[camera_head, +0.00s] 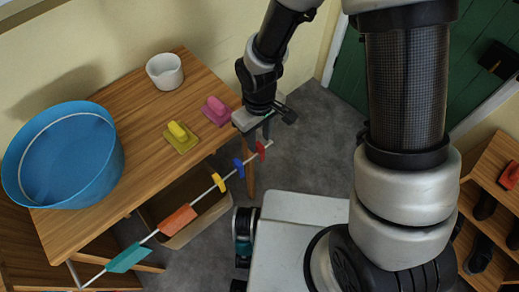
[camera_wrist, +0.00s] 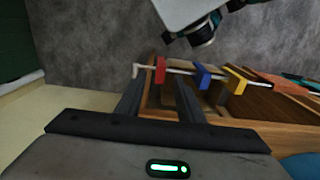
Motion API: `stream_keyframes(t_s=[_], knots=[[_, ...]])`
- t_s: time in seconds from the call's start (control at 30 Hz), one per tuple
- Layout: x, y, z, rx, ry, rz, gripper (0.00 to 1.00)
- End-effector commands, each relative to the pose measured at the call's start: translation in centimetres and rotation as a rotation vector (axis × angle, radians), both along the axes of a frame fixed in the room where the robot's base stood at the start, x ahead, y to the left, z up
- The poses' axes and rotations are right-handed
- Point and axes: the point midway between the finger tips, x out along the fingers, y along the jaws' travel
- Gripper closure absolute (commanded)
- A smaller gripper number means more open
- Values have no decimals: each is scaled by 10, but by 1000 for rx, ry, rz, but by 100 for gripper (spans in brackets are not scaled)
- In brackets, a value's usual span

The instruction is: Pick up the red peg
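The red peg (camera_head: 261,150) hangs near the upper right end of a thin white line, in front of the wooden table. In the wrist view the red peg (camera_wrist: 160,70) is at the near end of the line, just beyond my fingertips. My gripper (camera_head: 260,136) is above the table's right edge, close to the red peg. In the wrist view my gripper (camera_wrist: 158,88) has its two fingers apart, with a gap between them and nothing held. A blue peg (camera_wrist: 203,76), a yellow peg (camera_wrist: 237,80) and larger orange and teal pieces follow along the line.
A box (camera_head: 190,225) sits under the table. A shoe shelf (camera_head: 490,190) stands at right by a green door (camera_head: 355,80).

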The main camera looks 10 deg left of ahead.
Motion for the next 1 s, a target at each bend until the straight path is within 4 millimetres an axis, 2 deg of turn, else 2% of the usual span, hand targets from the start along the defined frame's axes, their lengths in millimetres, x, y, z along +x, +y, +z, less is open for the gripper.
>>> stream_keyframes(t_s=[0.1, 0.2, 0.47, 0.67, 1.0], knots=[[-2, -1, -20, -2, 3, 1, 66], [-2, -1, -27, -1, 1, 1, 66], [-1, -1, -29, 1, -1, 0, 66], [-1, -1, -28, 1, -1, 0, 99], [-1, -1, -25, 1, -2, 0, 100]])
